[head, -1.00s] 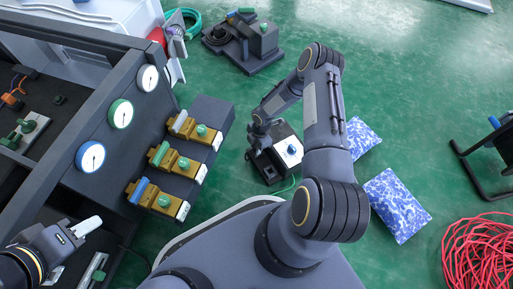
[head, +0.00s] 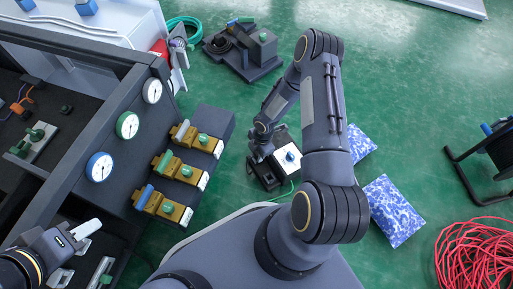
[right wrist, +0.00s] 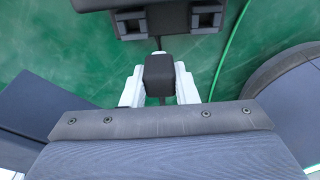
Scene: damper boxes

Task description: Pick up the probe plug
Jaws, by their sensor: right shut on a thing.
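The probe plug (right wrist: 159,72) is a dark block in the right wrist view, with a thin dark lead at its far end. My right gripper (right wrist: 159,92) has its white fingers shut on the plug's two sides. In the head view my right gripper (head: 258,152) is over the left side of a small dark box with a white top and blue knob (head: 288,158); my arm hides the plug there. My left gripper (head: 87,229) is at the lower left beside the bench, and its finger gap is not clear.
A dark unit with two raised brackets (right wrist: 168,18) is just beyond the plug. A green cable (right wrist: 232,45) runs beside it. Brass valves (head: 170,168) and dials (head: 127,125) are on the left. Blue-white bags (head: 395,210) and red cable (head: 480,255) lie on the right.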

